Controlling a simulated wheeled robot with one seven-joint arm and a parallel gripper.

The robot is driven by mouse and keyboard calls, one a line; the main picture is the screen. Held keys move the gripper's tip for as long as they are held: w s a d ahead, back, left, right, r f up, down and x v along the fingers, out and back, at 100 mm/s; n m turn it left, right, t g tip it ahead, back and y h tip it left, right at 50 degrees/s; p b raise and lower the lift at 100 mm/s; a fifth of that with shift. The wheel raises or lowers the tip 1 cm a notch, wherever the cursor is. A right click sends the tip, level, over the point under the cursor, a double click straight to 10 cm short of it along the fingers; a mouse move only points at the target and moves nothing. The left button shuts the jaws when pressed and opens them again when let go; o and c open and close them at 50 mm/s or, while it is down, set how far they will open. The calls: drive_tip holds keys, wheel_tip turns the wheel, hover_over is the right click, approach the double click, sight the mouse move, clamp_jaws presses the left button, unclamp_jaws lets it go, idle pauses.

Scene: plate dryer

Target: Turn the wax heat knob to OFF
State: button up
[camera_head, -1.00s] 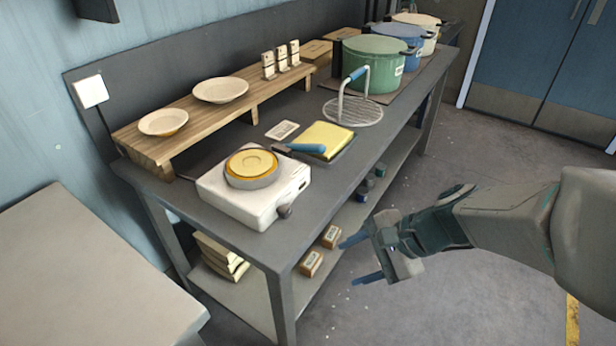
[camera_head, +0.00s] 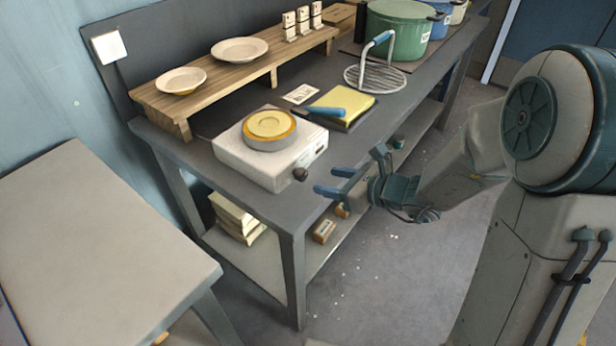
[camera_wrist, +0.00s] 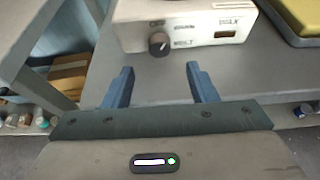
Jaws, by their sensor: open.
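The wax heater (camera_head: 268,150) is a white box on the grey workbench, with a round pan of yellow wax (camera_head: 270,124) on top. Its dark knob (camera_head: 300,174) sticks out of the front face near the lower corner. In the wrist view the knob (camera_wrist: 159,43) has a pale pointer line, tilted up and to the right. Labels around it read OFF above, MELT below and a partly blurred word to the right. My gripper (camera_head: 325,181) is open and empty, just in front of the knob and apart from it. In the wrist view its blue fingers (camera_wrist: 160,85) point toward the heater.
A yellow block with a blue-handled tool (camera_head: 340,110) lies right of the heater. A wire stand (camera_head: 376,74) and green pot (camera_head: 398,30) stand farther back. A wooden shelf with plates (camera_head: 238,50) runs behind. A separate pale table (camera_head: 95,235) is at left.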

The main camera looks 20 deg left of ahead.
sight(305, 177)
drive_tip(key=x, duration=0.7)
drive_tip(key=shift+a+f, duration=0.15)
drive_tip(key=shift+a, duration=0.15)
drive_tip(key=c, duration=1)
